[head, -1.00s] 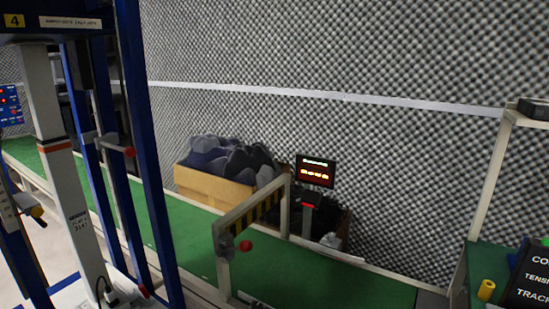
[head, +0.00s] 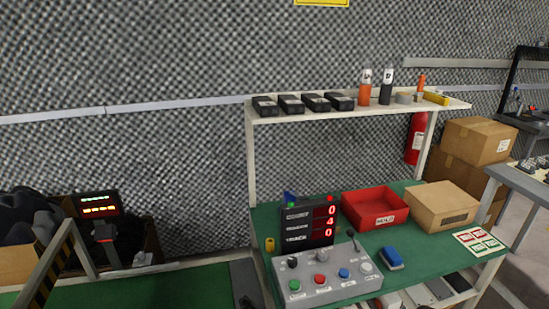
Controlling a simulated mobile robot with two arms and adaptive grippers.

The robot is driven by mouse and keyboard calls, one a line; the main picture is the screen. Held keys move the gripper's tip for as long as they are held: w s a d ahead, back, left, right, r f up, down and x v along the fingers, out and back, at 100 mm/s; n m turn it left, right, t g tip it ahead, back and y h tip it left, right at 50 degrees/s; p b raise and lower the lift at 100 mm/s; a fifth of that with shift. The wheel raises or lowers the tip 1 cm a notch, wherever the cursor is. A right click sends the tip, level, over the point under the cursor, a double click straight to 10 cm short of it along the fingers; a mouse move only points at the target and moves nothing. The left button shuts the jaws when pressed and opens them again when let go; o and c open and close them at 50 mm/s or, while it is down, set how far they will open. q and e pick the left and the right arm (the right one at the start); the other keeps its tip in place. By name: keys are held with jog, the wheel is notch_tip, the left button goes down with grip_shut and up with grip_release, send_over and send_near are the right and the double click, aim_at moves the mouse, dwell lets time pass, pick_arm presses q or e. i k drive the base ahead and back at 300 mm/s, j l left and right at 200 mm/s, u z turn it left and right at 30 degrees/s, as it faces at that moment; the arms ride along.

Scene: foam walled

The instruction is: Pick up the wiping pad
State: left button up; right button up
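A small blue block with a dark lower layer, which looks like the wiping pad (head: 391,257), lies on the green-topped workbench (head: 405,240). It is just right of the grey control box (head: 328,284) and in front of the red tray (head: 375,209). Nothing covers it. Neither of my grippers can be made out in the head view.
A cardboard box (head: 443,205) and a card with red and green labels (head: 480,241) are on the bench. A counter display (head: 308,222) stands behind the control box. A shelf (head: 360,110) with black cases and bottles spans above. A green conveyor (head: 190,287) runs left.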

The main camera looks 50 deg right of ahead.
aim_at(392, 258)
jog(key=z, duration=2.4)
